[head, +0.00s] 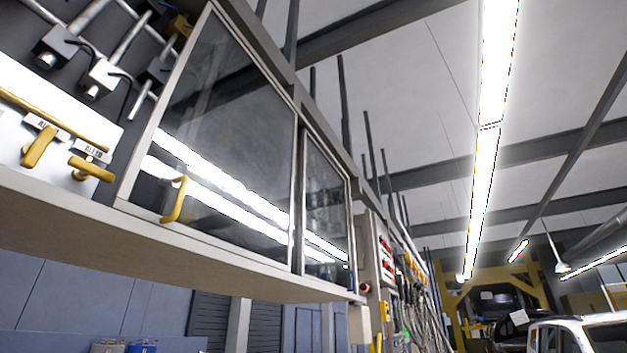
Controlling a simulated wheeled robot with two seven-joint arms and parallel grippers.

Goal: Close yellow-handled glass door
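The glass door (222,120) with a yellow handle (175,200) is in the upper left of the head view, on a wall cabinet seen from below. It has a thin pale frame, and its pane reflects the ceiling lights. The handle is near the door's lower left corner. Left of the door the cabinet front is uncovered and shows pipes and valves. I cannot tell whether the door slides or swings. A second glass panel (325,205) stands to its right. Neither of my grippers is in view.
A white panel with yellow valve handles (40,146) and small labels is left of the door. The cabinet's pale underside (150,250) juts out below. Blue canisters (141,346) show at the bottom edge. A white vehicle (580,335) is at the far right.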

